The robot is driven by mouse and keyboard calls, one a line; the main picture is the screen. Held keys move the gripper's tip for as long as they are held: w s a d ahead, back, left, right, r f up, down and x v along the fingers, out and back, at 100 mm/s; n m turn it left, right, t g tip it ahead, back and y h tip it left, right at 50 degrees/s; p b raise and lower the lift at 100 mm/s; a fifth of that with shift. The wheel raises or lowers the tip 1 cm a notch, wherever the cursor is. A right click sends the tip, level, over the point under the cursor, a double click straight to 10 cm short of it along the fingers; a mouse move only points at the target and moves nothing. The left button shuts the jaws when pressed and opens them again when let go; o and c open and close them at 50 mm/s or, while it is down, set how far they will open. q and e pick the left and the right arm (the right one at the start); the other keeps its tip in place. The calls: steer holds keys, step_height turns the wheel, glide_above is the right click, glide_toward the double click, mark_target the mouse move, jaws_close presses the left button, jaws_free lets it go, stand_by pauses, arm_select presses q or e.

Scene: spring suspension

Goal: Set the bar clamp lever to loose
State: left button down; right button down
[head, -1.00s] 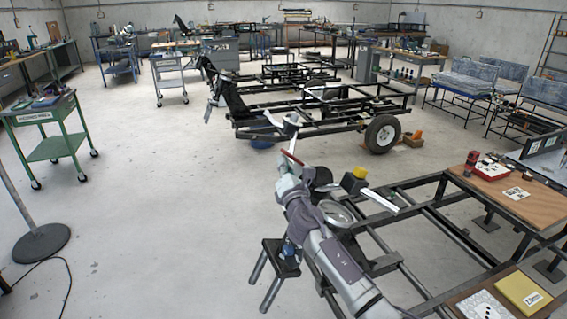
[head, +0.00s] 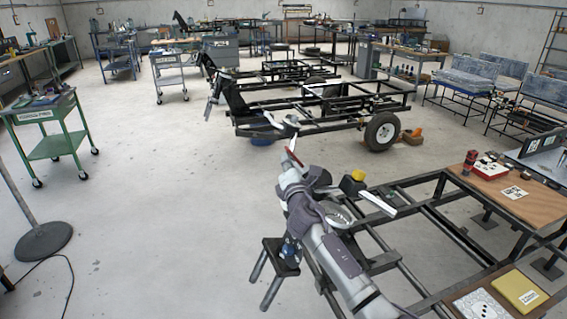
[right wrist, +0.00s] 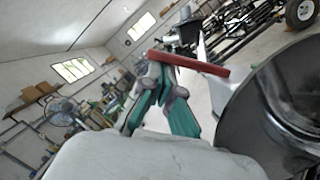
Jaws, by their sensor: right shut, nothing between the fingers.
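A red lever (head: 292,152) shows just beyond my right gripper (head: 288,164) in the head view, at the near left end of the frame. In the right wrist view the red lever (right wrist: 190,64) runs across the far ends of the shut, empty fingers (right wrist: 160,70). It lies very close to them; I cannot tell whether they touch. A pale bar or arm (right wrist: 205,66) sits behind the lever. The clamp's body is mostly hidden by my right arm. My left gripper is not in view.
A dark round part (right wrist: 280,105) is close on the right in the wrist view. The black steel frame (head: 430,215) with wooden boards (head: 505,190) lies right of my arm. A small dark stool (head: 279,258) stands beside it. Open floor is to the left.

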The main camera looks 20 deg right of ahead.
steer(key=d+r+m+p, duration=0.1)
steer(key=m+p, duration=0.1)
steer(key=d+r+m+g+p, duration=0.1)
steer(key=m+p, duration=0.1)
steer(key=m, duration=0.1)
steer(key=d+r+m+p, duration=0.1)
steer(key=d+m+p, duration=0.1)
steer(key=shift+w+r+m+g, duration=0.1)
steer(key=shift+m+g, duration=0.2)
steer(key=shift+d+m+p, duration=0.5)
steer(key=shift+d+m, duration=0.1)
steer(key=shift+m, duration=0.1)
steer(key=shift+w, duration=0.1)
